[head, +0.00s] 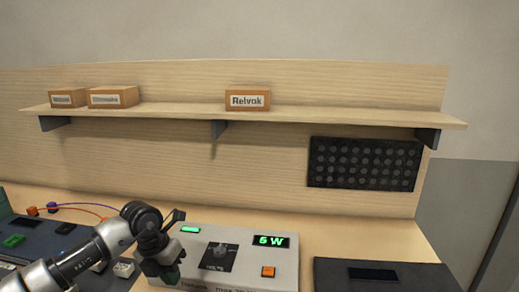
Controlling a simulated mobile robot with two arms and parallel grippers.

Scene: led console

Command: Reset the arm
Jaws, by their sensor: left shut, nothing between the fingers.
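My left arm comes in from the lower left, and its gripper (171,274) points down at the left front part of a light grey console (285,278). The gripper is shut with nothing in it; I cannot tell whether it touches the console. The console has a lit green display (271,241) reading "5 W", a dark dial (219,252), an orange button (268,271) and a small green light (190,229). The gripper and wrist hide the console's left side. My right gripper is not in view.
A wooden shelf (330,115) behind carries cardboard boxes, one labelled "Relvok" (247,99). A black perforated panel (364,164) hangs below it. A dark unit (385,281) stands at right, and another dark panel (45,243) with orange and purple cables at left.

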